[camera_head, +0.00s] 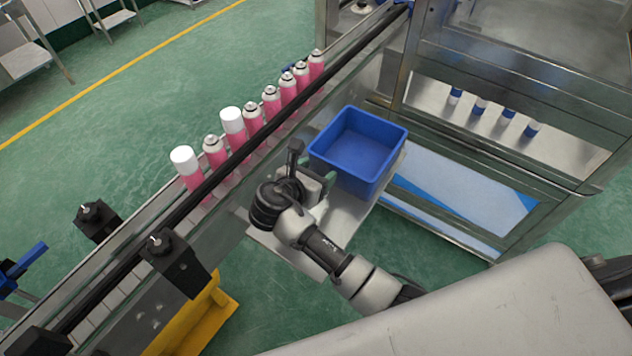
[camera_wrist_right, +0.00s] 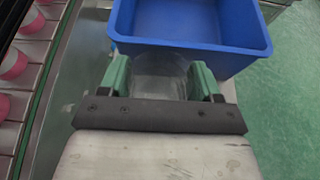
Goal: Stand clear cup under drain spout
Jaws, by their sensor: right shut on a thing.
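My right gripper (camera_head: 318,178) is over the steel side shelf, beside the near left side of the blue bin. In the right wrist view my right gripper (camera_wrist_right: 158,82) has its green fingers on either side of a clear cup (camera_wrist_right: 158,68) and is shut on it. The cup is see-through and faint, just in front of the blue bin's near wall. I cannot tell whether its base touches the shelf. In the head view the cup is not clearly visible. I cannot make out a drain spout in either view. My left gripper is not in view.
The blue bin (camera_head: 357,148) looks empty and stands on the steel shelf (camera_head: 346,212). A conveyor with a row of pink cans (camera_head: 270,103), two with white caps, runs along the left. Several blue-and-white items (camera_head: 479,106) stand inside the steel cabinet at right.

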